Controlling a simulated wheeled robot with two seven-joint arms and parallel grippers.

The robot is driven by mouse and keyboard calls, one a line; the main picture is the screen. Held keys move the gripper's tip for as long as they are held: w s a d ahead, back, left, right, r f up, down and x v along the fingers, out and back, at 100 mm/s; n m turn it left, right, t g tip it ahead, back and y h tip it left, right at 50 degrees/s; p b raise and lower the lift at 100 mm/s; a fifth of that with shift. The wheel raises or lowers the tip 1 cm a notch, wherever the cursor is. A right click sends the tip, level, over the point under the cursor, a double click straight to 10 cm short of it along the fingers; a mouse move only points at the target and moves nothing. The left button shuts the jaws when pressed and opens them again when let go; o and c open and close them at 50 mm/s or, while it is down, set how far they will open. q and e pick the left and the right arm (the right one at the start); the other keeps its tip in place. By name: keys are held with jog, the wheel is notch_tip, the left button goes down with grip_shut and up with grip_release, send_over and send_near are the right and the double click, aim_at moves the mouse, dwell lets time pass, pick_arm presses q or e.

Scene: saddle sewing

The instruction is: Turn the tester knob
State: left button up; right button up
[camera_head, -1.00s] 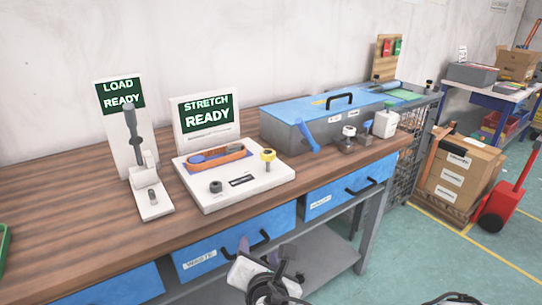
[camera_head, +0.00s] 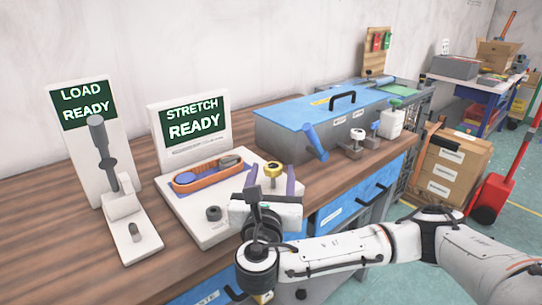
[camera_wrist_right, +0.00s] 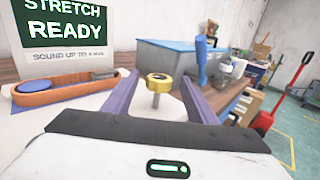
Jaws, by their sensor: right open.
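The stretch tester (camera_head: 205,229) is a white base on the bench with an upright "STRETCH READY" screen (camera_head: 192,122). The knob also shows in the right wrist view (camera_wrist_right: 159,79), between the fingers. My right gripper (camera_head: 272,173) is open, its two purple fingers on either side of the knob with visible gaps in the wrist view (camera_wrist_right: 158,82). My gripper body hides the base's front right corner. My left gripper is out of view.
An orange holder with a blue disc (camera_head: 210,175) and a small black knob (camera_head: 213,213) are on the tester. A "LOAD READY" stand (camera_head: 90,155) with a lever is to the left. A blue-lidded grey box (camera_head: 290,135) and blue-handled clamp (camera_head: 315,142) stand behind right.

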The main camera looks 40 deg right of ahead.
aim_at(274, 162)
jog(key=x, duration=0.6)
jog(key=shift+w+d, duration=0.2)
jog(key=shift+w, duration=0.1)
jog(key=shift+w+d, duration=0.15)
jog(key=shift+w, duration=0.1)
jog(key=c, duration=1.1)
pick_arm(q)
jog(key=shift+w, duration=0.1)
pick_arm(e)
jog(key=shift+o, duration=0.2)
